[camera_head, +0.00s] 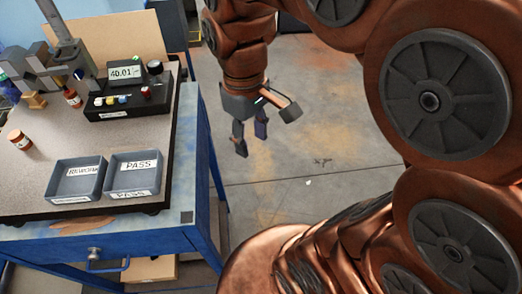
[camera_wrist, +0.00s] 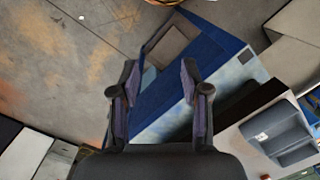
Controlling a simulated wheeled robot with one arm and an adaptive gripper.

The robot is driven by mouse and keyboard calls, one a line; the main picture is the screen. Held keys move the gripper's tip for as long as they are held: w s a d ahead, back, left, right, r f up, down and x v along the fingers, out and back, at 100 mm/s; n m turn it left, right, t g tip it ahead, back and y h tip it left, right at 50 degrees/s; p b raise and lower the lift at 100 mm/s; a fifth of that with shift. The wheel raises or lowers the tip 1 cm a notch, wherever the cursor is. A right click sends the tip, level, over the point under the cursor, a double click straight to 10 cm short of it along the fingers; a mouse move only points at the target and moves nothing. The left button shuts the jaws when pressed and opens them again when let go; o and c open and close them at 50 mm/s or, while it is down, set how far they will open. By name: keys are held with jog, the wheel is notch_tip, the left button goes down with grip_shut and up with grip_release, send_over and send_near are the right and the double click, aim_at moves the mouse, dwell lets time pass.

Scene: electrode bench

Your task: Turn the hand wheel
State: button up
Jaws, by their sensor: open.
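My gripper (camera_head: 251,138) hangs open and empty over the floor, to the right of the bench, in the head view. In the wrist view its two fingers (camera_wrist: 159,80) are apart with nothing between them; the blue bench frame and floor lie beyond. A grey metal stand (camera_head: 55,68) with a tilted column is at the upper left of the bench, well away from my gripper. I cannot clearly make out a hand wheel on it in either view.
The bench (camera_head: 188,140) holds a black meter box (camera_head: 128,108) reading about 40.01, a REWORK tray (camera_head: 77,181), a PASS tray (camera_head: 132,174) and small orange-brown bottles (camera_head: 19,139). A drawer handle (camera_head: 94,254) projects at the front. Floor right of the bench is open.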

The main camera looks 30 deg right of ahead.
jog(key=shift+s+d+f+m, duration=0.1)
jog(key=shift+s+f+m, duration=0.2)
jog(key=shift+s+f, duration=0.35)
jog(key=shift+s+d+f+m, duration=0.1)
jog(key=shift+s+f+m, duration=0.25)
jog(key=shift+s, duration=0.55)
jog(key=s+f+m, duration=0.3)
jog(key=s+f, duration=0.1)
jog(key=s, duration=0.3)
jog(key=shift+d+f+g, duration=0.25)
jog(key=shift+f+g, duration=0.05)
dwell(1.4)
jog(key=shift+c, duration=0.9)
jog(key=shift+a, duration=0.15)
jog(key=shift+c, duration=0.2)
